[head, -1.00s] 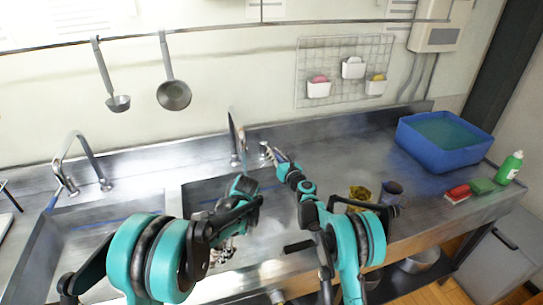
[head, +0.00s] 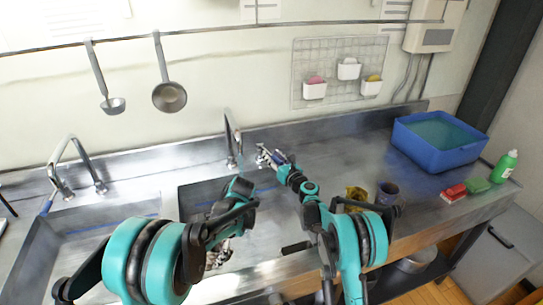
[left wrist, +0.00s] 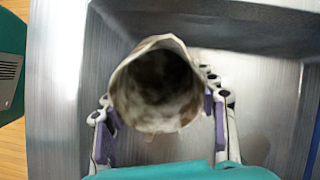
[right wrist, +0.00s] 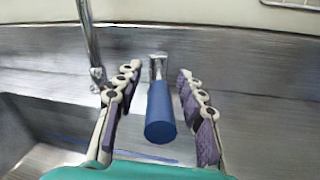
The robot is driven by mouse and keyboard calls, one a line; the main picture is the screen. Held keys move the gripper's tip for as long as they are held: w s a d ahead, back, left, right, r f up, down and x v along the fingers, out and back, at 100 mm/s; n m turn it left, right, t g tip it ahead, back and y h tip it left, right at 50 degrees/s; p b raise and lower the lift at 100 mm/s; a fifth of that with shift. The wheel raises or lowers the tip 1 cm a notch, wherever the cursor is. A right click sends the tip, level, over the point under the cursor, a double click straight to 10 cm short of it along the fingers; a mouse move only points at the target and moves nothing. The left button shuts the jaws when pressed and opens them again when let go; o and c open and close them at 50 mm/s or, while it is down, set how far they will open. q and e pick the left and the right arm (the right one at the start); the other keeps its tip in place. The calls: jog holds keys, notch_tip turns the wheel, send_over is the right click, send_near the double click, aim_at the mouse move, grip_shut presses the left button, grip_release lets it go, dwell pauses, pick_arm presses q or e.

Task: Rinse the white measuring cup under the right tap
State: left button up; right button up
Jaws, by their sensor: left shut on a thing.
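The white measuring cup (left wrist: 150,112) is seen mouth-on in the left wrist view, its inside stained brown and dark. My left gripper (left wrist: 163,105) is shut on it, one finger on each side. In the head view the left gripper (head: 219,252) is low over the right basin, and the cup is mostly hidden by my arm. The right tap (head: 231,140) stands behind that basin. My right gripper (head: 268,156) is beside the tap. In the right wrist view this gripper (right wrist: 158,82) is open, its fingers on either side of a blue tap handle (right wrist: 160,112), with gaps visible.
A left basin (head: 85,235) with its own tap (head: 75,165) lies to the left. On the right counter are a yellow cup (head: 355,196), a dark cup (head: 388,192), a blue tub (head: 438,155), red (head: 454,193) and green sponges (head: 477,185), and a green bottle (head: 505,167).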

jog(key=v, duration=1.1)
jog(key=shift+a+r, duration=0.1)
